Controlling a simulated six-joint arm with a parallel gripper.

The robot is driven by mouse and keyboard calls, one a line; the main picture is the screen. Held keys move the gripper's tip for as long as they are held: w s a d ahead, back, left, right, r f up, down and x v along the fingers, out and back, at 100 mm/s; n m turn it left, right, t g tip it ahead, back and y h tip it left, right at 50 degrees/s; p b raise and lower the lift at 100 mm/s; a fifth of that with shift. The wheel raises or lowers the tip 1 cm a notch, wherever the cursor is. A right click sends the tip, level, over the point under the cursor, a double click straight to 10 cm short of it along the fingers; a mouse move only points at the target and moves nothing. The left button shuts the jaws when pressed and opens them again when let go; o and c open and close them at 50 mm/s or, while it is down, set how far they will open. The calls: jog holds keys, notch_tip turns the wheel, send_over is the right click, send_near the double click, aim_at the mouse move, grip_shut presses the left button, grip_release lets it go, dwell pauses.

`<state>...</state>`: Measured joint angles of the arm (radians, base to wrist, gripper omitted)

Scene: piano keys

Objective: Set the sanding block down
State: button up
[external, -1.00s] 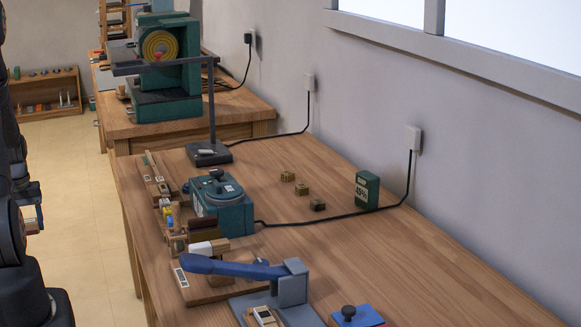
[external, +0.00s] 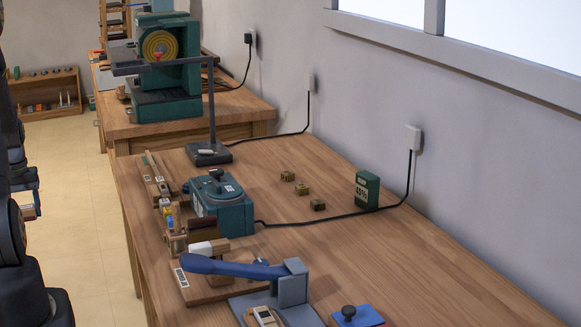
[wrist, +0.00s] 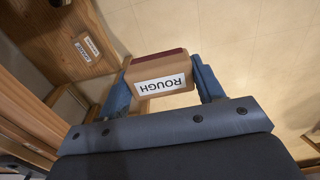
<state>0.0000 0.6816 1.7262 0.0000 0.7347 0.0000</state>
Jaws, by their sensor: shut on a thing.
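My gripper (wrist: 162,72) is shut on the sanding block (wrist: 152,66), a tan block with a dark red edge and a white label reading "ROUGH". In the wrist view a blue finger lies along each side of it, and pale floor shows behind it. The block is held in the air, clear of any surface. In the external view my arm is cut off by the left edge. A small blue and tan part low on it (external: 30,211) hangs left of the benches; its details are too small to make out.
The near wooden bench (external: 330,250) carries a teal machine (external: 225,205), a blue-levered press (external: 235,268), a green box (external: 367,190) and several small brass blocks. A larger teal machine (external: 168,70) stands on the far bench. In the wrist view, a labelled wooden board (wrist: 60,20) lies at left.

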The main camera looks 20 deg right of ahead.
notch_tip(320, 180, up, 18)
jog(key=r, duration=0.1)
jog(key=d+m, duration=0.5)
jog(key=d, duration=1.5)
jog(key=s+d+m, duration=0.2)
jog(key=s+d, duration=0.3)
jog(key=d, duration=0.5)
jog(key=s+d+m, duration=0.3)
jog(key=s+d, duration=0.2)
jog(key=d, duration=0.4)
jog(key=s+d+m, duration=0.3)
jog(key=s+d, duration=0.4)
jog(key=s, duration=0.4)
jog(key=s+d+m, duration=0.2)
jog(key=s+d, duration=0.5)
jog(key=s, duration=0.4)
jog(key=s+d+m, duration=0.3)
jog(key=s+d, duration=0.4)
jog(key=s, duration=0.4)
jog(key=f, duration=1.5)
jog(key=shift+w+a+f, duration=0.1)
jog(key=shift+w+f, duration=0.25)
jog(key=shift+w, duration=0.05)
jog(key=shift+f, duration=2)
jog(key=shift+f, duration=0.15)
